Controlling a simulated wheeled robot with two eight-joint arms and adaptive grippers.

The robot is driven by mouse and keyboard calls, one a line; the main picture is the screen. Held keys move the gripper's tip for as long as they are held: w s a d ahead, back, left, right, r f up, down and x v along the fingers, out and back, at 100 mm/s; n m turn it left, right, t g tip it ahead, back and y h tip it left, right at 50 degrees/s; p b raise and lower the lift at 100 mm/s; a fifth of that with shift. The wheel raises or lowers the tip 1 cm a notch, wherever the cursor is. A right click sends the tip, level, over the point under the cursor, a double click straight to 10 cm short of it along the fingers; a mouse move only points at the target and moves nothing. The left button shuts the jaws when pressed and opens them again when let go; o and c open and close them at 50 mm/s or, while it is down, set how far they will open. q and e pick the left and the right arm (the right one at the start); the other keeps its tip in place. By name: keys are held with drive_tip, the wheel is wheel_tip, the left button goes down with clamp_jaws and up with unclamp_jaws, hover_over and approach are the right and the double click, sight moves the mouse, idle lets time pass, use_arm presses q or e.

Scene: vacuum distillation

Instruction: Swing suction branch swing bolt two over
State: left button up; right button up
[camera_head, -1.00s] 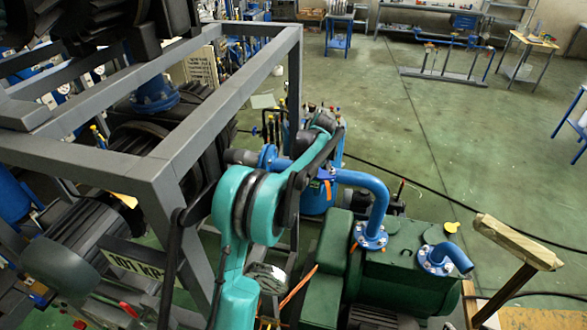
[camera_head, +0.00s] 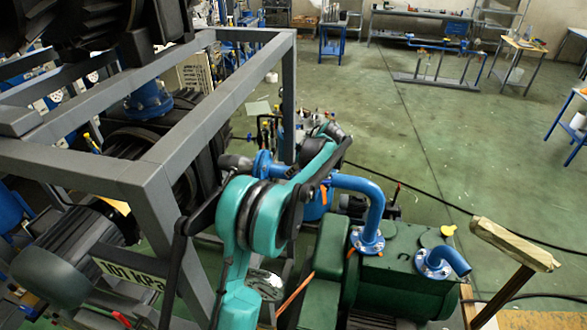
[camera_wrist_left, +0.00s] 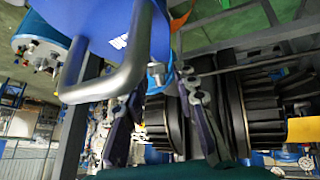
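The blue suction pipe (camera_head: 376,207) bends down to a bolted flange (camera_head: 368,241) on the green pump. Its far end meets another blue flange (camera_head: 262,165) behind my left arm. In the left wrist view a swing bolt (camera_wrist_left: 156,73) with a metal nut stands at the edge of a blue part (camera_wrist_left: 150,45). My left gripper (camera_wrist_left: 161,90) is open, its dark fingers spread on either side of the bolt; I cannot tell if either touches it. In the head view my left forearm mostly hides this gripper. My right gripper is not in view.
A grey steel frame (camera_head: 230,85) stands close on the left of my arm. A grey U-shaped handle (camera_wrist_left: 125,75) is near my left fingers. The green pump (camera_head: 410,275) and a wooden post (camera_head: 512,243) are on the right. The green floor beyond is open.

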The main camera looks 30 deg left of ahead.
use_arm(q)
drive_tip(key=v, duration=1.2)
